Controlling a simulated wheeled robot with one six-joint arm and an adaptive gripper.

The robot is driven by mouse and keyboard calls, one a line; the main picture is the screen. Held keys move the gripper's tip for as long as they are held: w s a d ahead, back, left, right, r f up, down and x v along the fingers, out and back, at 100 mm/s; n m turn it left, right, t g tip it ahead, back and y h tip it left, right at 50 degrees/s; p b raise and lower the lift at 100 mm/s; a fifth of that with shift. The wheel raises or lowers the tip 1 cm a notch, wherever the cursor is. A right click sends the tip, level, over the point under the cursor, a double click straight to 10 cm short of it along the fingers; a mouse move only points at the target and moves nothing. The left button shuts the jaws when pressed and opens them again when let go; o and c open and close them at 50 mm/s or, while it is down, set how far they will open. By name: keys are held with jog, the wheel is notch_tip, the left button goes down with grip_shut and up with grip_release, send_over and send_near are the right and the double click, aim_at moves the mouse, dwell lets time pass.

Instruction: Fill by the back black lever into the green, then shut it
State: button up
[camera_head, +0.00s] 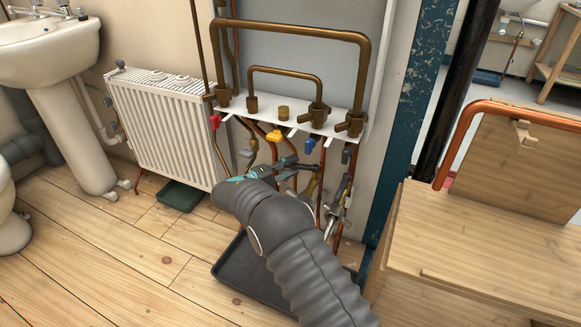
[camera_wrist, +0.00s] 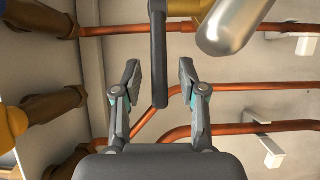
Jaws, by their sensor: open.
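My gripper (camera_wrist: 160,78) is open, with a finger on either side of a long dark lever (camera_wrist: 158,45). The lever hangs between the fingertips; I cannot tell whether either finger touches it. In the head view my gripper (camera_head: 300,166) reaches in among the pipes and valves below the white shelf, and my arm hides part of them. I cannot tell which one is between the fingers. A green tray (camera_head: 181,197) lies on the floor below the radiator.
Red (camera_head: 215,121), yellow (camera_head: 273,137) and blue (camera_head: 309,144) handles are close by under the white shelf (camera_head: 290,118). A black tray (camera_head: 232,283) lies under my arm. Copper pipes (camera_wrist: 240,130) crowd the wrist view. A wooden bench (camera_head: 480,240) stands right; open floor lies left.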

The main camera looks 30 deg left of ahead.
grip_shut()
